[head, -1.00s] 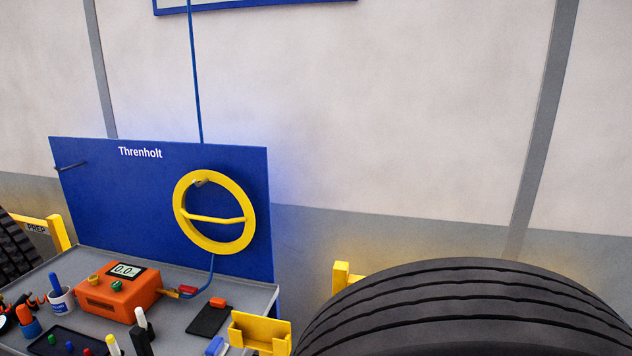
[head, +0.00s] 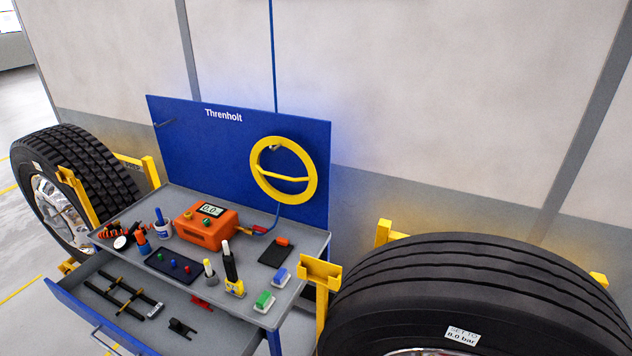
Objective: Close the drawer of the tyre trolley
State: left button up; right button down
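The tyre trolley has a grey top (head: 190,250) and a blue back panel (head: 230,140) marked "Threnholt". Its drawer (head: 215,325) is pulled out below the top, toward the lower left. The blue drawer front (head: 85,315) carries a bar handle (head: 105,340), partly cut by the bottom edge of the picture. In the drawer lie a black rack-like piece (head: 122,295), a small dark clip-like part (head: 182,327) and a red part (head: 202,304). Neither of my grippers shows in the head view.
A large tyre (head: 480,290) stands at the right beside yellow posts (head: 322,290). Another wheel (head: 75,190) stands at the left. On the trolley top are an orange gauge box (head: 205,230), a black tray (head: 174,265), pens and erasers. Open floor (head: 25,260) lies at the left.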

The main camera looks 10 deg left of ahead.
aim_at(219, 333)
jog(key=u, duration=1.9)
jog(key=k, duration=0.2)
